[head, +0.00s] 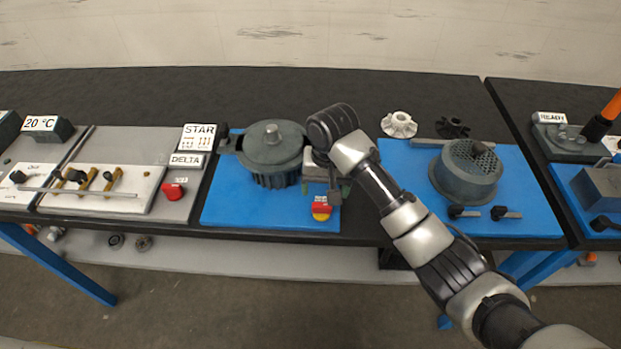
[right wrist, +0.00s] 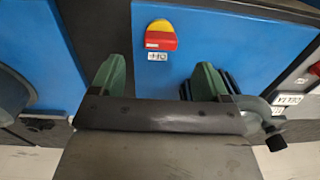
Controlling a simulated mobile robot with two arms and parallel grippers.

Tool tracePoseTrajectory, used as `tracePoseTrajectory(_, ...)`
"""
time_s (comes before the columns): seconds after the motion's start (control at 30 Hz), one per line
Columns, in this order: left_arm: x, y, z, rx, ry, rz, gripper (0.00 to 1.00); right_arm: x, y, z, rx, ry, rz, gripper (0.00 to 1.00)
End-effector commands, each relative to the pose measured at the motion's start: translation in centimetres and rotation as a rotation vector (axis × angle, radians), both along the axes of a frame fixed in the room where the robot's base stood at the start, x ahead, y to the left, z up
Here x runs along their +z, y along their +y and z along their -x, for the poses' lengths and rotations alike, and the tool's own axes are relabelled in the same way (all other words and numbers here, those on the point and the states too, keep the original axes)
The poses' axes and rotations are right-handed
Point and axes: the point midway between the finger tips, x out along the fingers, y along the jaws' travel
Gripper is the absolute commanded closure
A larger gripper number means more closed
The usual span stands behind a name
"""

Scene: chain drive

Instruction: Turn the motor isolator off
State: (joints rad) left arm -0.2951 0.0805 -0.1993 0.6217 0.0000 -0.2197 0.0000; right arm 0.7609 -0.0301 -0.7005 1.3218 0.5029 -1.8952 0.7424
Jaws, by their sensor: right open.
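The motor isolator (head: 321,211) is a small switch with a red handle and a yellow part, at the front edge of the blue mat below the motor. A small white label sits against it. It also shows in the right wrist view (right wrist: 161,36), with its label beside it, too small to read surely. My right gripper (head: 325,187) is just behind and above the isolator. In the right wrist view its two green fingers (right wrist: 160,75) are spread apart with nothing between them, and the isolator lies beyond their tips, apparently untouched. My left gripper is not in view.
A dark grey motor (head: 272,155) stands on the blue mat (head: 225,208) close behind and left of my gripper. Left are STAR and DELTA signs and a red knob (head: 173,190). Right, another blue mat holds a grey round housing (head: 466,180). The isolator's front side is clear.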

Motion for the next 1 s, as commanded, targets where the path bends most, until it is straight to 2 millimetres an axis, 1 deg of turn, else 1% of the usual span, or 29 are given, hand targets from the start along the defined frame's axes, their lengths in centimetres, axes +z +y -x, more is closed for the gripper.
tracePoseTrajectory(0.03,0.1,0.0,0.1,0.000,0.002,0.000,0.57,1.2,0.2,-0.2,0.000,-0.002,0.017,0.23)
tracePoseTrajectory(0.1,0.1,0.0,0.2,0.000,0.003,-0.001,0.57,2.1,0.2,-0.3,-0.003,0.000,0.033,0.23)
tracePoseTrajectory(0.17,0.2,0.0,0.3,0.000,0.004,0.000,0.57,2.3,0.3,-0.3,-0.005,0.003,0.040,0.23)
tracePoseTrajectory(0.23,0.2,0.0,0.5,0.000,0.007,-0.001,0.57,1.9,0.3,-0.3,-0.007,0.004,0.043,0.23)
tracePoseTrajectory(0.37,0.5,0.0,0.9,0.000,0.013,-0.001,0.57,0.0,0.2,-0.2,-0.007,0.008,0.044,0.23)
tracePoseTrajectory(0.5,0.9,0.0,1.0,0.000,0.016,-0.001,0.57,-2.8,0.2,-0.2,-0.008,0.008,0.043,0.23)
tracePoseTrajectory(0.7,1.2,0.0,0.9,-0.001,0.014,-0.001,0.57,-6.3,0.2,-0.2,-0.006,0.005,0.043,0.23)
tracePoseTrajectory(0.83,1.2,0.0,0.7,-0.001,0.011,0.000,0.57,-7.7,0.2,-0.2,-0.006,0.004,0.042,0.23)
tracePoseTrajectory(1.0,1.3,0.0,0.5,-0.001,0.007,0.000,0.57,-8.3,0.2,-0.2,-0.006,0.002,0.041,0.23)
